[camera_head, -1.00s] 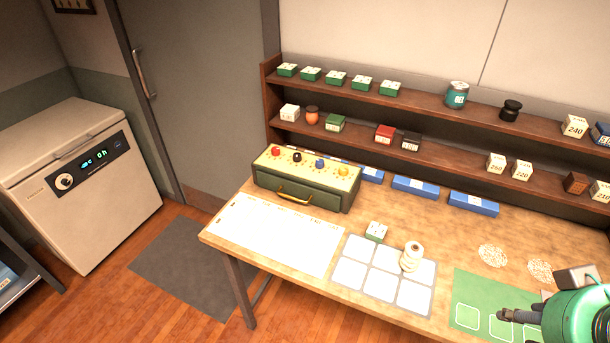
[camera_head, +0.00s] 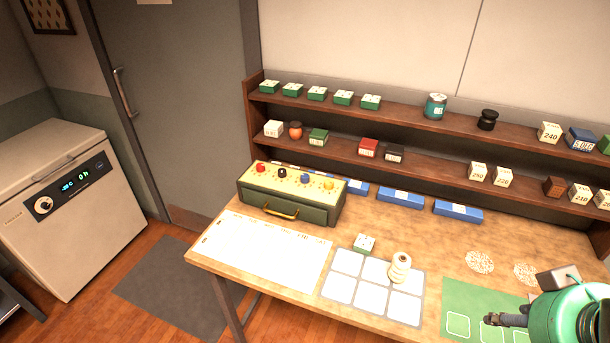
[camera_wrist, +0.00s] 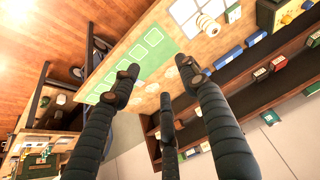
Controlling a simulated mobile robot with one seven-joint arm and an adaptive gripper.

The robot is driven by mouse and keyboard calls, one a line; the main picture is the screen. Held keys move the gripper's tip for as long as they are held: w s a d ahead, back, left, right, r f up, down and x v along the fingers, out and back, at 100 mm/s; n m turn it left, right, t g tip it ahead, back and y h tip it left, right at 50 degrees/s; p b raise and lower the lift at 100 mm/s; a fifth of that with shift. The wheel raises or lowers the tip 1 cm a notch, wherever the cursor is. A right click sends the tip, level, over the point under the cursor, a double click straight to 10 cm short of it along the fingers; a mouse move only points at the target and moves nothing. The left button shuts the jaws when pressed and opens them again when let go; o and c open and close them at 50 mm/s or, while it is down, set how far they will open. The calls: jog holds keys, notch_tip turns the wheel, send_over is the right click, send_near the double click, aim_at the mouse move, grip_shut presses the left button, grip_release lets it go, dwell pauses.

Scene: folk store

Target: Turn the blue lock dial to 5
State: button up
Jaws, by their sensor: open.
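The blue lock dial (camera_head: 304,179) is one of several coloured knobs on the sloped yellow top of a green lock box (camera_head: 286,209). It sits between the black dial (camera_head: 282,174) and the yellow dial (camera_head: 328,185); a red dial (camera_head: 260,168) is at the left end. The numbers around the blue dial are too small to read. My gripper shows in the wrist view (camera_wrist: 160,100) with its dark fingers spread apart and nothing between them. In the head view, part of my arm is at the lower right, well away from the lock box.
A white sheet (camera_head: 262,252) lies before the box. Right of it are a tiled mat (camera_head: 344,288), a small green box (camera_head: 364,243) and a string spool (camera_head: 400,268). Blue boxes (camera_head: 400,197) lie behind, under shelves (camera_head: 340,111) of small goods. A green mat (camera_head: 460,298) is at right.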

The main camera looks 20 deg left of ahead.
jog(key=w+a+r+n+g+p, duration=0.1)
jog(key=w+a+r+p, duration=0.4)
jog(key=w, duration=0.4)
jog(key=w+a+r+g+p, duration=0.1)
jog(key=w+a+r+p, duration=0.15)
jog(key=w+r, duration=0.65)
jog(key=w+a+n+g+y+p, duration=0.1)
jog(key=w+a+p, duration=0.5)
jog(key=w+a, duration=0.9)
jog(key=n+g+p, duration=0.3)
jog(key=p, duration=0.9)
send_over(305, 176)
notch_tip(305, 176, down, 22)
jog(key=r, duration=0.1)
jog(key=shift+w+d+f, duration=0.25)
jog(key=shift+w, duration=0.05)
jog(key=shift+f, duration=0.1)
jog(key=f, duration=0.4)
jog(key=f+p, duration=0.1)
jog(key=f, duration=0.4)
jog(key=f+p, duration=0.1)
jog(key=f, duration=0.3)
jog(key=shift+s+a+f, duration=0.15)
jog(key=shift+a+f, duration=0.1)
jog(key=shift+f, duration=0.1)
